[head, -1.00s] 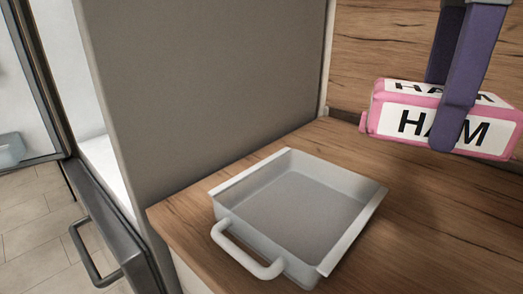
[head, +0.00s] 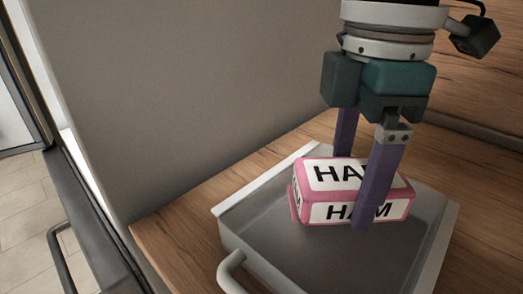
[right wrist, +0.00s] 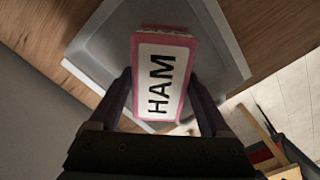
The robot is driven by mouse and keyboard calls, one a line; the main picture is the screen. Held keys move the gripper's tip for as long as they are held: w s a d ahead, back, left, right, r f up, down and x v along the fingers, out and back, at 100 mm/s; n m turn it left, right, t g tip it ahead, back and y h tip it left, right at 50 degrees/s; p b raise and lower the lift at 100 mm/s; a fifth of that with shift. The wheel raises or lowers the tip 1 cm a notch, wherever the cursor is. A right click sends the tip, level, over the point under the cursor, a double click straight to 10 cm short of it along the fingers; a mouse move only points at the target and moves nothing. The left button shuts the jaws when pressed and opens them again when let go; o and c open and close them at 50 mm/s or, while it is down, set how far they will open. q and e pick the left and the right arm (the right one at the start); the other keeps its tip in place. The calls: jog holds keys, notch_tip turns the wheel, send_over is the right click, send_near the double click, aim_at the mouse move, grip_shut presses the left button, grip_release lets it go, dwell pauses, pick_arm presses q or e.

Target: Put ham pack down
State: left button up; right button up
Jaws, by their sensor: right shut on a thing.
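The ham pack (head: 318,178) is a pink box with white labels reading HAM. It also shows in the right wrist view (right wrist: 162,80). My right gripper (head: 355,190) comes from above with its purple fingers shut on the pack's two long sides. The pack is within the outline of the grey tray (head: 270,258), towards its back. I cannot tell whether its underside touches the tray floor. The tray also shows in the right wrist view (right wrist: 225,62). My left gripper is not in view.
The tray stands on a wooden counter (head: 175,235), beside a tall grey panel (head: 200,90) on the left. A wooden splashback (head: 490,70) rises behind. A dark door with a bar handle (head: 62,262) is at the lower left.

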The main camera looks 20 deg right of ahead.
aim_at(336, 234)
notch_tip(336, 234, down, 6)
jog(key=shift+r+b, duration=0.2)
jog(key=shift+b, duration=0.4)
jog(key=shift+w+r, duration=0.1)
jog(key=o, duration=1.4)
notch_tip(336, 234, up, 11)
jog(key=p, duration=0.3)
jog(key=shift+r, duration=0.5)
